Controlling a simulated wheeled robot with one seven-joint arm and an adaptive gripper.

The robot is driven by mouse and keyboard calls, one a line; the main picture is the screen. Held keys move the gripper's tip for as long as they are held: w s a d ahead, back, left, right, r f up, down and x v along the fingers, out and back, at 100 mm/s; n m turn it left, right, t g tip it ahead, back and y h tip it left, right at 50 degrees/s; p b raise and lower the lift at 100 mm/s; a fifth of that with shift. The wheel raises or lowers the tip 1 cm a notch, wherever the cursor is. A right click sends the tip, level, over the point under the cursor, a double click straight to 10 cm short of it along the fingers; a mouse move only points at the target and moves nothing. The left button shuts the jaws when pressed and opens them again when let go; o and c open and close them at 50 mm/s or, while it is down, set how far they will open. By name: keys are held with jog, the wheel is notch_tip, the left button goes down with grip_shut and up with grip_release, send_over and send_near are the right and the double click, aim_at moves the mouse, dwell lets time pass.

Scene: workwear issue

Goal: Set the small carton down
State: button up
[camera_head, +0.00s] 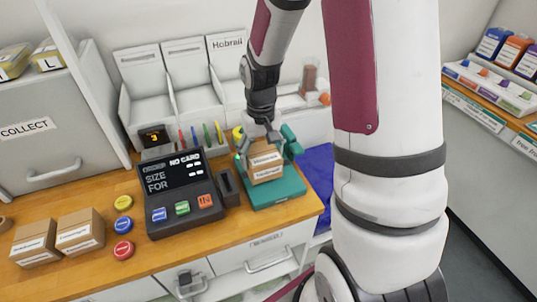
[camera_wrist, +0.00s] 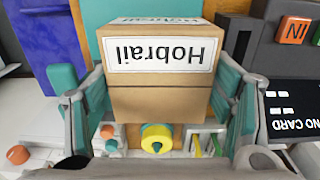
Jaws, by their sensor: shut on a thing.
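The small carton (camera_head: 266,167) is brown cardboard with white labels. In the wrist view the carton (camera_wrist: 158,90) shows a label reading "Hobrail", upside down. My gripper (camera_head: 265,158) is shut on it, one finger at each side. In the wrist view my gripper (camera_wrist: 160,105) has its grey and teal fingers along both sides of the carton. In the head view the carton is over the teal pad (camera_head: 284,193) at the counter's right end. I cannot tell whether its underside touches the pad.
A dark card terminal (camera_head: 178,192) stands left of the pad. Two other cartons (camera_head: 57,237) sit at the counter's left, beside coloured round buttons (camera_head: 123,225). White bins (camera_head: 186,85) stand behind. A blue cloth-like thing (camera_head: 318,180) is right of the pad.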

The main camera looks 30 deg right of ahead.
aim_at(267, 147)
jog(key=w+d, duration=0.1)
jog(key=d, duration=0.2)
jog(key=shift+w+f, duration=0.2)
jog(key=shift+w, duration=0.2)
jog(key=shift+f+p, duration=0.5)
jog(key=shift+f, duration=1.25)
jog(key=shift+f, duration=0.15)
jog(key=o, duration=1.3)
jog(key=shift+o, duration=0.2)
